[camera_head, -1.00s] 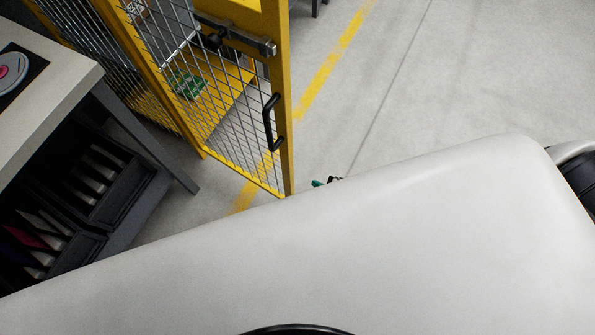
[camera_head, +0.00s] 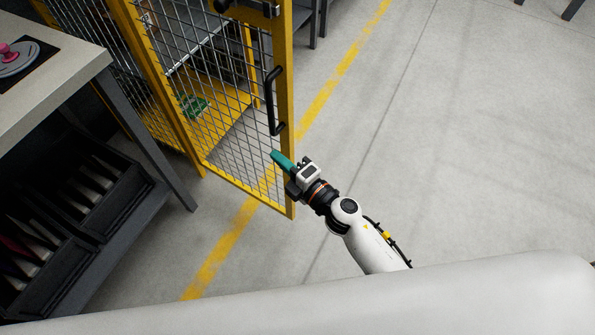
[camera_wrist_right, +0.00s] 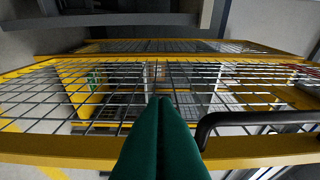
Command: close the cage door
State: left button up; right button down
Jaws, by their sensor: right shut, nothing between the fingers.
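The cage door (camera_head: 291,175) is a yellow frame with wire mesh, standing open at an angle in the head view. It has a black handle (camera_head: 270,100) near its free edge and a latch bar at the top. My right gripper (camera_head: 277,157) has green fingers, shut and empty, in front of the door's mesh just below the handle. In the right wrist view the green fingers (camera_wrist_right: 160,130) point at the mesh, with the black handle (camera_wrist_right: 250,118) to their right. I cannot tell whether they touch the door. My left gripper is out of view.
A workbench (camera_head: 60,75) stands at the left, with black bins (camera_head: 110,205) of folders below it. A green item (camera_head: 193,105) shows behind the mesh. A yellow line (camera_head: 215,265) runs along the floor. The grey floor on the right is clear.

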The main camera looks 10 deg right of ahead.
aim_at(287, 145)
jog(key=shift+w+d, duration=0.3)
jog(key=shift+w, duration=0.4)
jog(key=shift+w+d, duration=0.3)
jog(key=shift+w, duration=0.45)
jog(key=shift+w+d, duration=0.3)
jog(key=shift+w, duration=0.4)
